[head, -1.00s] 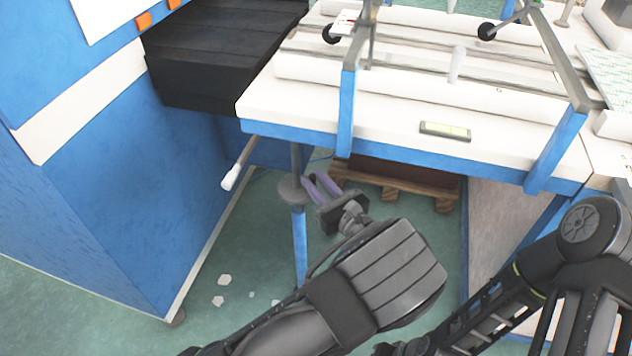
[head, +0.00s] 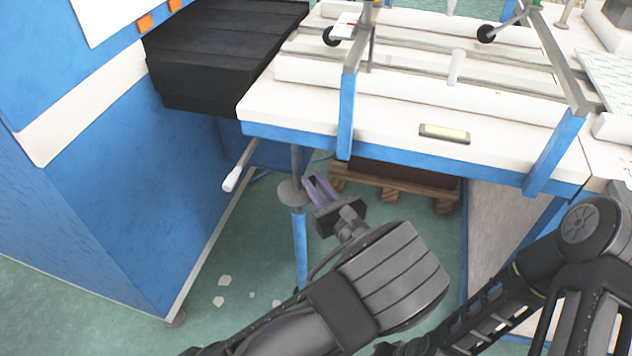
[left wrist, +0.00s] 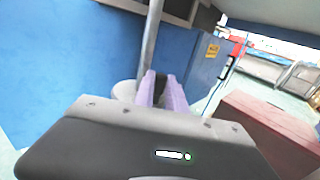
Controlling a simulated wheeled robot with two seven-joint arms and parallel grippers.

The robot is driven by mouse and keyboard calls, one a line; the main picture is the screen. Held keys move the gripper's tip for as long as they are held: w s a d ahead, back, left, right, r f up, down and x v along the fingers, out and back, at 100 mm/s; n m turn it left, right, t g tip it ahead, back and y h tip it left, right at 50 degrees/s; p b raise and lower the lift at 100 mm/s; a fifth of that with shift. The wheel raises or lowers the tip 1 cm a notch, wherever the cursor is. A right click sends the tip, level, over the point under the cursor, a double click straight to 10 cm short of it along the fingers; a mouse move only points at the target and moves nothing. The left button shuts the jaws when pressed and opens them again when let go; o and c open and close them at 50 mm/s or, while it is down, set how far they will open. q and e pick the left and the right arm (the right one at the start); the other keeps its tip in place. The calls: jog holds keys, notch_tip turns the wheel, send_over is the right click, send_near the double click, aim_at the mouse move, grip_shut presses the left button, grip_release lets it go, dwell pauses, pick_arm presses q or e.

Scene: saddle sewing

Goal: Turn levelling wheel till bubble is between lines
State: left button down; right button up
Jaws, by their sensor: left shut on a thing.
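The levelling wheel (head: 290,192) is a grey disc on the post under the table's left front corner. In the left wrist view the wheel (left wrist: 124,93) is partly hidden behind my fingers. My left gripper (head: 311,184) has purple fingers, which are shut on the wheel's right edge; they also show in the left wrist view (left wrist: 161,88). The spirit level (head: 445,133) lies on the white table top near its front edge, with a yellow-green window. Its bubble and lines are too small to tell. My right arm shows at the lower right, but its gripper is out of view.
The white table (head: 400,112) has blue front framing and uprights. A white-tipped handle (head: 232,180) sticks out left of the wheel. A blue cabinet (head: 110,200) stands at left. A wooden pallet (head: 395,190) lies under the table. White scraps lie on the green floor.

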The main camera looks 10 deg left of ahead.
aim_at(300, 194)
pick_arm(q)
jog(key=s+m+t+h+p, duration=0.1)
jog(key=m+h, duration=0.1)
jog(key=h, duration=0.1)
jog(key=s+a+m+t+h+p, duration=0.1)
jog(key=m+t+h+p, duration=0.1)
jog(key=m+h, duration=0.1)
jog(key=s+a+m+t+h+p, duration=0.1)
jog(key=m+h+p, duration=0.1)
jog(key=h, duration=0.3)
jog(key=shift+m+t, duration=0.3)
jog(key=shift+m, duration=0.2)
jog(key=shift+s+a+m+h+p, duration=0.1)
jog(key=shift+a+m+h+p, duration=0.1)
jog(key=shift+m+h+p, duration=0.5)
jog(key=shift+s+a+m+h+p, duration=0.1)
jog(key=shift+a+m+h+p, duration=0.15)
jog(key=shift+h, duration=0.85)
jog(key=c, duration=1.4)
grip_release()
